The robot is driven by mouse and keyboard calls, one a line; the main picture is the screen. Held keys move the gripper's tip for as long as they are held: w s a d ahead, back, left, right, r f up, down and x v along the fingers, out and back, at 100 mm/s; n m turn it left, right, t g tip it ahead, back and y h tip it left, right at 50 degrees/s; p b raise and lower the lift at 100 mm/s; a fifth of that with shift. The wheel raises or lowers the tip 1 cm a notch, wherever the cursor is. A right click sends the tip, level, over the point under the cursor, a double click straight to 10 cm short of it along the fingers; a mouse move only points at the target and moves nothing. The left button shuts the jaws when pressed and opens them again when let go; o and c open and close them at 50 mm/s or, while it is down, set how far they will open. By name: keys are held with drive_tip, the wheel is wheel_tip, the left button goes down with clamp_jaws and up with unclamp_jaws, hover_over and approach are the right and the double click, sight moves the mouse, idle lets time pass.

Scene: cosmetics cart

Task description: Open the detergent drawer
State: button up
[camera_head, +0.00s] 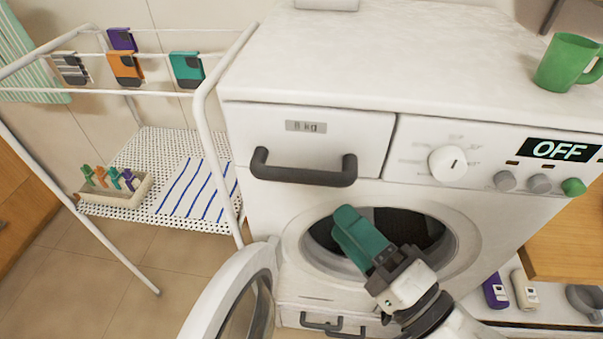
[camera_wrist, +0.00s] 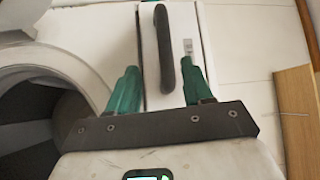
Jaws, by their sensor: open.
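The detergent drawer (camera_head: 225,115) is the white panel at the upper left of the washing machine front, with an "8 kg" label. It looks flush with the front. Its dark grey bar handle (camera_head: 303,177) runs across the lower part. My gripper (camera_head: 358,232) has teal fingers and is in front of the round door opening, below and right of the handle in the head view. In the wrist view the handle (camera_wrist: 163,50) appears between the two spread, empty fingers (camera_wrist: 162,72), lying along their direction. The fingers show no clear contact with it; the remaining distance cannot be told.
The round washer door (camera_head: 240,290) stands open at the lower left. A drying rack (camera_head: 205,100) stands left of the machine. The dial (camera_head: 447,163) and an "OFF" display (camera_head: 560,150) are right of the drawer. A green mug (camera_head: 566,65) stands on top.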

sight(301, 177)
drive_tip(key=x, duration=1.1)
drive_tip(key=shift+s+r, duration=0.15)
drive_tip(key=shift+r, duration=0.2)
drive_tip(key=shift+c, duration=0.4)
clamp_jaws()
